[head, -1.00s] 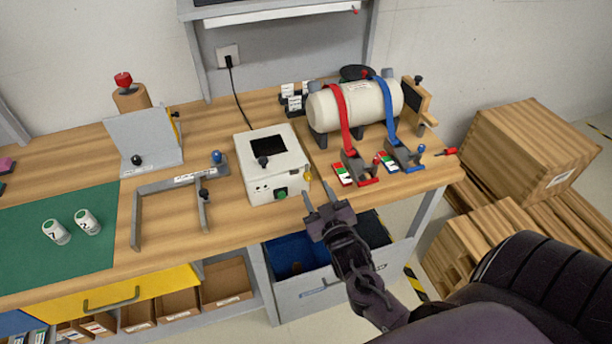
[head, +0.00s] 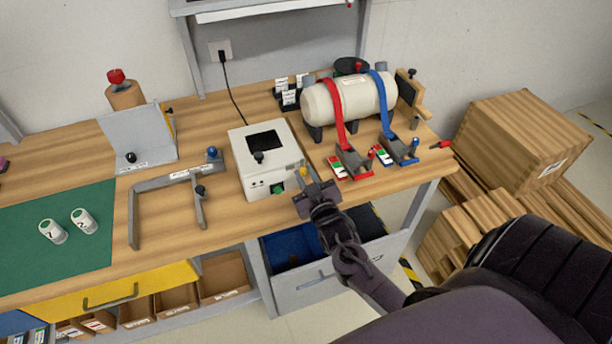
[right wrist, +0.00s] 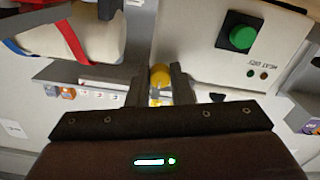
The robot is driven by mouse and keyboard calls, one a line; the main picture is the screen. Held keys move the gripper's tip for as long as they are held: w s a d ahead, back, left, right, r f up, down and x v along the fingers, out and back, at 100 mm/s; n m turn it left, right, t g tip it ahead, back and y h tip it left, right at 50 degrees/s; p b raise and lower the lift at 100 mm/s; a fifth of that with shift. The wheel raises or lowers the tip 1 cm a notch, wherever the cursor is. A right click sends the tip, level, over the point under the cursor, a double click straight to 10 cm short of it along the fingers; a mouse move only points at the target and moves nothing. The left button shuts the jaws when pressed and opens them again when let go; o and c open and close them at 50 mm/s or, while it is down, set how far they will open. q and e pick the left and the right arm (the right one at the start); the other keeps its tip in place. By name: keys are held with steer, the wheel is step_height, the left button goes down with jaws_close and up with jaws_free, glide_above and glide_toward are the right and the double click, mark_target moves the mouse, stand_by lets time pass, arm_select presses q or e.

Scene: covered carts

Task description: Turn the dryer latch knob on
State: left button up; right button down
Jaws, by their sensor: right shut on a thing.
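The dryer appears to be the white box (head: 250,185) with a dark top window, standing near the bench's front edge. A green button (head: 277,188) is on its front; it also shows in the right wrist view (right wrist: 241,38). The yellow latch knob (head: 303,171) sticks out at its right front corner. My right gripper (head: 307,179) is shut on this knob; in the right wrist view the yellow knob (right wrist: 160,75) sits between the two dark fingers. The fingers hide part of the knob. My left gripper is not in view.
A white tank (head: 350,103) with red and blue straps stands right of the dryer, with clamp blocks (head: 352,161) in front. A grey bracket frame (head: 168,182) lies to the left. An open drawer (head: 325,283) is below the bench edge, under my right arm.

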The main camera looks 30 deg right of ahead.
steer(key=shift+n, duration=0.4)
steer(key=n+p, duration=0.1)
steer(key=n, duration=0.2)
steer(key=shift+r+n, duration=0.1)
steer(key=shift+n, duration=0.2)
steer(key=n+p, duration=0.2)
steer(key=n, duration=0.3)
steer(key=shift+n, duration=0.3)
steer(key=c, duration=1.3)
jaws_free()
